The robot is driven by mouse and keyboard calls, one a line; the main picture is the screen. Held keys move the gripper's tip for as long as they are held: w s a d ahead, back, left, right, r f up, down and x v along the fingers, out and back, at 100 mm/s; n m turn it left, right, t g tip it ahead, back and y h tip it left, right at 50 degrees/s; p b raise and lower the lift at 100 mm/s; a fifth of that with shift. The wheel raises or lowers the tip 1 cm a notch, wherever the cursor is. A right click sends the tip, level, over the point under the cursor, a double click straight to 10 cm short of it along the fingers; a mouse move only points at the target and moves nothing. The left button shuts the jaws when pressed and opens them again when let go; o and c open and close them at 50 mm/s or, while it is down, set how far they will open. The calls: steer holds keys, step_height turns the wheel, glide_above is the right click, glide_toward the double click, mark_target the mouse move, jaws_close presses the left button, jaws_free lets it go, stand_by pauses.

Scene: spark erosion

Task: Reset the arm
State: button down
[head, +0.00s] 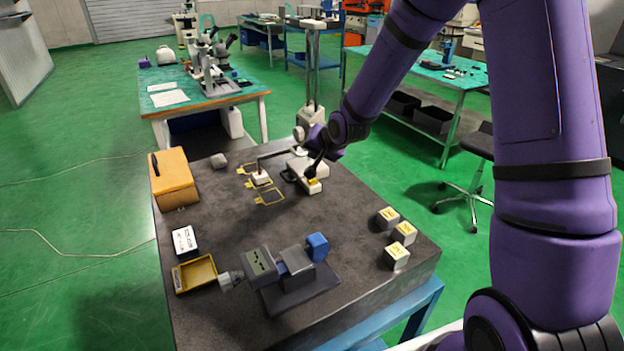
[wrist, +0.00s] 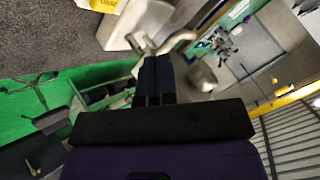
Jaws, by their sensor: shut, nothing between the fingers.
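My purple arm (head: 390,70) reaches in from the right over the dark grey table (head: 345,235). My gripper (head: 311,172) is at the table's far side, close above a white block with a yellow top (head: 312,186); contact cannot be told. In the wrist view my gripper's two dark fingers (wrist: 157,65) are together, with nothing between them. A white piece with a yellow label (wrist: 105,5) shows at the top of that view, apart from the fingers.
Three white cubes with yellow labels (head: 403,233) stand at the table's right. A grey device with a blue part (head: 285,275), a yellow tray (head: 212,270) and an orange box (head: 176,178) are at the front and left. A small red-topped white piece (head: 260,178) lies near yellow outlines.

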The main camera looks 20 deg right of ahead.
stand_by(0.7)
steer(key=s+d+r+n+g+h, duration=0.2)
steer(key=s+d+r+n+h, duration=0.15)
steer(key=s+r, duration=1.35)
steer(key=s+d+r+n, duration=0.1)
steer(key=s+r, duration=0.2)
steer(key=s, duration=0.8)
steer(key=s+d+r+n+g, duration=0.1)
steer(key=s+r, duration=0.3)
steer(key=s, duration=0.7)
steer(key=shift+d+g+y, duration=0.3)
steer(key=shift+d+y, duration=0.1)
steer(key=shift+y, duration=0.05)
